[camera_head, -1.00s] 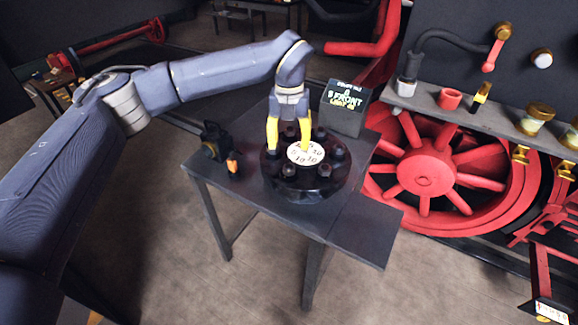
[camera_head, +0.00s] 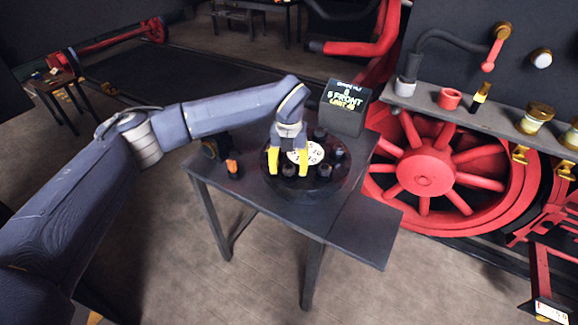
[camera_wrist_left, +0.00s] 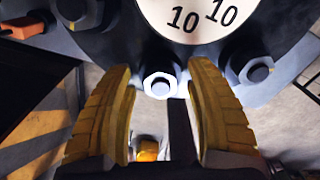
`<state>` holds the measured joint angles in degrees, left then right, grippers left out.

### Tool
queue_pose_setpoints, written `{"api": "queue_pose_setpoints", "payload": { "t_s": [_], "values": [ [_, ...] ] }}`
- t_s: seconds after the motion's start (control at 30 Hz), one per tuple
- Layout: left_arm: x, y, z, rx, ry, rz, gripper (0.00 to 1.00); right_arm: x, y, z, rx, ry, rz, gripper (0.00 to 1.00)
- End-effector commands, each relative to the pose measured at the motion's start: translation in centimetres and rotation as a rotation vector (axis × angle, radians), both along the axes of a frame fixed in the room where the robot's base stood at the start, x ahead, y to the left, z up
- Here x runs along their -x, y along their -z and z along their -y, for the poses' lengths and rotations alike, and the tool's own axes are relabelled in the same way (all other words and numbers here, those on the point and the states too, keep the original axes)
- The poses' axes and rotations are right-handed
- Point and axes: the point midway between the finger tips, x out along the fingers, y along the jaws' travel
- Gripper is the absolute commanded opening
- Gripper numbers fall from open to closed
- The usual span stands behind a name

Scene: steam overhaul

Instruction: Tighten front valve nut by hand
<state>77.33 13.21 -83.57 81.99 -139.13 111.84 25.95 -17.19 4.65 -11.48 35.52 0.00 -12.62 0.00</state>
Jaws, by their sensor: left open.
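A round dark flange (camera_head: 322,188) with a pale numbered dial (camera_head: 315,152) in its middle and several dark nuts around its rim sits on the table (camera_head: 228,188). My left gripper (camera_head: 288,172) points down over the near side of the flange, its yellow fingers open. In the left wrist view the open fingers (camera_wrist_left: 165,110) stand either side of a hex nut (camera_wrist_left: 160,84) with a bright face, with a gap on each side. Another nut (camera_wrist_left: 256,70) lies to its right. The right gripper is not in view.
A red spoked wheel (camera_head: 425,172) and a shelf with fittings (camera_head: 440,108) are at the right. The table's front right is clear.

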Motion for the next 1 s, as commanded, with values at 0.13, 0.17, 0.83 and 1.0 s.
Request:
{"api": "queue_pose_setpoints", "payload": {
  "t_s": [0.13, 0.17, 0.83, 1.0],
  "values": [
    [0.00, -0.01, 0.01, 0.000, 0.000, 0.000, 0.55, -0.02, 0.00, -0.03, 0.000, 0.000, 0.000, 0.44],
    [0.00, -0.01, 0.01, 0.000, 0.000, 0.000, 0.52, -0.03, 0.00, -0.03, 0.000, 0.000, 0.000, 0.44],
    [-0.08, -0.03, -0.03, -0.001, 0.000, 0.003, 0.00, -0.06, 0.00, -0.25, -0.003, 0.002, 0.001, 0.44],
    [-0.28, -0.19, -0.03, -0.002, 0.069, 0.009, 0.00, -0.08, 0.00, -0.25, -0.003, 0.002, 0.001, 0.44]
  ]
}}
